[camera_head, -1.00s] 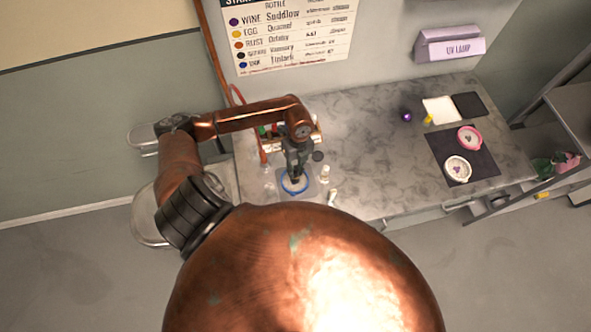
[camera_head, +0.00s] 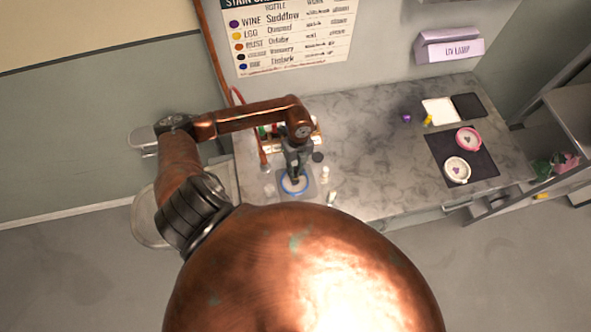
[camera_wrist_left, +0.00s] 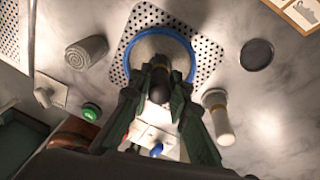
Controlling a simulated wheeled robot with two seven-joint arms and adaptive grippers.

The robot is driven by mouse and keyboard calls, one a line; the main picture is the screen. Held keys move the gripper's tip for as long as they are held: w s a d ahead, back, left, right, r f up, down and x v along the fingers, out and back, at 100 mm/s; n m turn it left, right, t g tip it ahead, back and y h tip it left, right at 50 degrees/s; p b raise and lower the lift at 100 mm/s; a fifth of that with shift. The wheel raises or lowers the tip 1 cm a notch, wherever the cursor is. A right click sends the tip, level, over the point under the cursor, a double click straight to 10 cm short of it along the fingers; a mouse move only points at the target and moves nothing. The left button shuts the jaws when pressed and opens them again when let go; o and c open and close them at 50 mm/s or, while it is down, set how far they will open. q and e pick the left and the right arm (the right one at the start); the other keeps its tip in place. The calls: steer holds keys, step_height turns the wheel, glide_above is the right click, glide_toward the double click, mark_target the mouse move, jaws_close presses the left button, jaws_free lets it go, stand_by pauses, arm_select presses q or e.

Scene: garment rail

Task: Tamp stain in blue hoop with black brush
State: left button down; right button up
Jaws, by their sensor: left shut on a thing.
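The blue hoop (camera_head: 297,191) lies on a perforated plate (camera_wrist_left: 211,57) on the counter, with pale cloth inside it. It also shows in the left wrist view (camera_wrist_left: 189,57). My left gripper (camera_wrist_left: 160,88) is shut on the black brush (camera_wrist_left: 159,80), whose dark rounded end shows between the fingers. In the head view the left gripper (camera_head: 295,176) points down over the hoop. Whether the bristles touch the cloth is hidden. I cannot see a stain in the blue hoop. My right gripper is not in view.
A pale bottle (camera_wrist_left: 220,118) and a dark round disc (camera_wrist_left: 257,54) are right of the hoop. Bottles in a rack (camera_head: 270,132) are behind.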

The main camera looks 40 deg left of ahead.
arm_select(q)
steer(key=shift+f, duration=0.4)
steer(key=shift+r+p, duration=0.6)
steer(key=shift+r, duration=0.35)
